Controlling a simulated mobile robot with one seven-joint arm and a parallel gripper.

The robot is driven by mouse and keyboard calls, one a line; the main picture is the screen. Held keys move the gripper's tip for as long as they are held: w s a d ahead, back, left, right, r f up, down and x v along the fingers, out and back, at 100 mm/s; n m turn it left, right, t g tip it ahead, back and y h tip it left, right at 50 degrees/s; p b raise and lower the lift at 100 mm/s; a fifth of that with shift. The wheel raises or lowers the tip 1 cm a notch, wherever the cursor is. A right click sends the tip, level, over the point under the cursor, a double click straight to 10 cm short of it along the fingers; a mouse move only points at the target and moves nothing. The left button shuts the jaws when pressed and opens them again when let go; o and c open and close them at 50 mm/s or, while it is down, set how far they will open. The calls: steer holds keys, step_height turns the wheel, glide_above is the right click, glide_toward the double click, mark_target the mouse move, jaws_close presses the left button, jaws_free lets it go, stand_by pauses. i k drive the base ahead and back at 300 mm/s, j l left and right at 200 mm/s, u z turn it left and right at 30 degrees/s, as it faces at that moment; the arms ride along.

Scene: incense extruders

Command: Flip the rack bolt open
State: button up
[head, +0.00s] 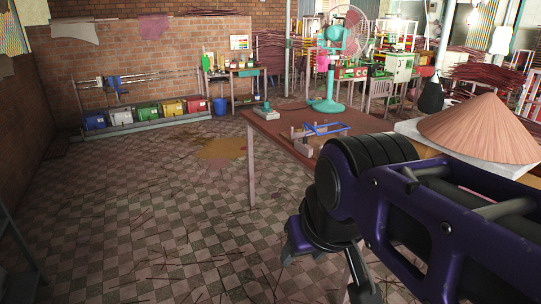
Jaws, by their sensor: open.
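A low rack (150,122) stands along the brick wall at the back left, with horizontal bars above and a row of coloured boxes on its base. A small blue fitting (114,83) sits on the upper bars. I cannot make out a bolt clearly at this distance, nor whether it is open or shut. My gripper (326,274) is low in the centre foreground, pointing down, open and with nothing seen between its fingers. It is far from the rack, across the floor and to the right of it.
A brown table (285,128) stands beyond my arm, carrying a turquoise fan (328,72) and a blue-handled tool (325,129). A conical hat (484,127) lies at right. Checkered floor (140,200) with scattered sticks is largely open towards the rack. A blue bucket (220,106) stands beside it.

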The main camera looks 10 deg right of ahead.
mark_target(304, 141)
steer(key=i+l+z, duration=0.1)
steer(key=l+z, duration=0.25)
steer(key=i+l+z, duration=0.15)
steer(key=l+z, duration=0.2)
steer(key=i+l+z, duration=0.15)
steer(key=z, duration=0.2)
